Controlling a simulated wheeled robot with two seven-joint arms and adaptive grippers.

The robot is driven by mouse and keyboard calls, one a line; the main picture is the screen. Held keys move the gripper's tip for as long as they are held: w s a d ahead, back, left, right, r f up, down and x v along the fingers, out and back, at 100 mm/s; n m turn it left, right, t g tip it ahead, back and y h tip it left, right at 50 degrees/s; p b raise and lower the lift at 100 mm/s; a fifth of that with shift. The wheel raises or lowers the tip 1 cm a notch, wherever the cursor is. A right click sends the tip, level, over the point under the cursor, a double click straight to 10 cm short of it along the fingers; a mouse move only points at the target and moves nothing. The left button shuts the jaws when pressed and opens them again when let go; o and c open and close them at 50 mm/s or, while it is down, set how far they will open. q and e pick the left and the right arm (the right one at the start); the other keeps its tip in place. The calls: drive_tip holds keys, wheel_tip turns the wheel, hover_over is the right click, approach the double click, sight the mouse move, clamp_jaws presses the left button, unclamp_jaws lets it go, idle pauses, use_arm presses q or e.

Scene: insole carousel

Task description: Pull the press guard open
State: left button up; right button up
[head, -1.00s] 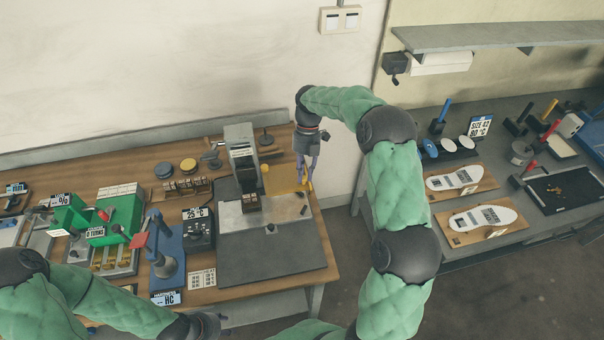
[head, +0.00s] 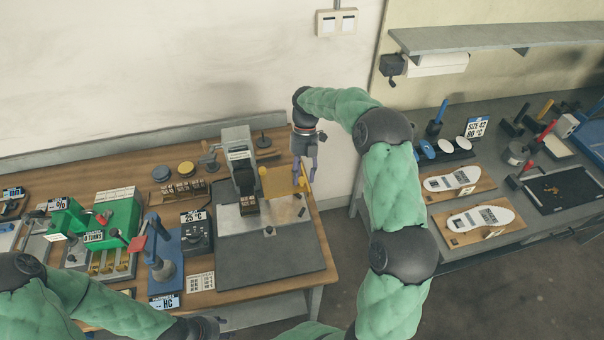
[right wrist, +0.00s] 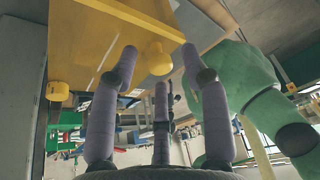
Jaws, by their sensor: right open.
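The press (head: 238,158) stands at the back of the wooden bench in the head view. Its yellow guard panel (head: 276,182) is at its right side, standing out from the press. In the right wrist view the guard (right wrist: 90,40) fills the upper left, with a round yellow knob (right wrist: 158,58) on it. My right gripper (head: 305,178) is at the guard's right edge. Its purple fingers are open and spread around the knob in the right wrist view (right wrist: 159,66); I see no clear contact. My left gripper (head: 208,327) is low at the bench's front, its fingers mostly hidden.
A dark plate (head: 265,253) lies in front of the press. A green device (head: 112,215) and a blue hand press (head: 163,255) stand to the left. The wall is close behind. A grey table (head: 560,215) with insoles is at right, past a floor gap.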

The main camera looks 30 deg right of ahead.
drive_tip(key=v, duration=1.1)
drive_tip(key=shift+r, duration=0.4)
drive_tip(key=shift+w+d, duration=0.1)
